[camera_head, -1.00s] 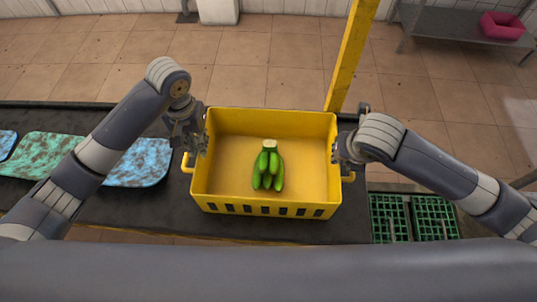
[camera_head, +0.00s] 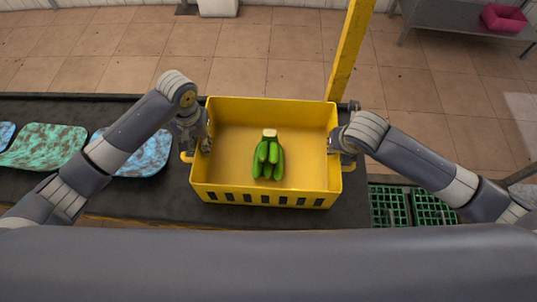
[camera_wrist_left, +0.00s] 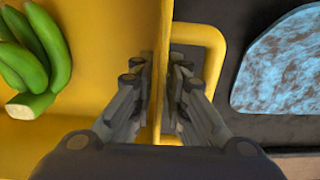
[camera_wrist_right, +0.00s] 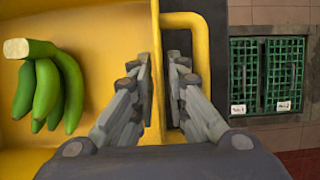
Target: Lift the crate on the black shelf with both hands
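The yellow crate (camera_head: 265,198) sits over the black shelf (camera_head: 110,196), with a bunch of green bananas (camera_head: 268,158) inside it. I cannot tell whether it touches the shelf. My left gripper (camera_head: 204,143) is shut on the crate's left side wall; in the left wrist view (camera_wrist_left: 160,85) one finger is inside the crate, the other outside within the handle loop (camera_wrist_left: 218,60). My right gripper (camera_head: 337,142) is shut on the right side wall; in the right wrist view (camera_wrist_right: 159,85) its outer finger also lies within the handle loop (camera_wrist_right: 202,50). The fingertips' lower ends are hidden.
Blue (camera_head: 145,155) and green (camera_head: 45,147) mottled pieces lie on the shelf at left. Green crates (camera_head: 410,206) stand low at right. A yellow post (camera_head: 350,50) rises just behind the crate. A pink bin (camera_head: 503,18) is on a far table. Tiled floor lies beyond.

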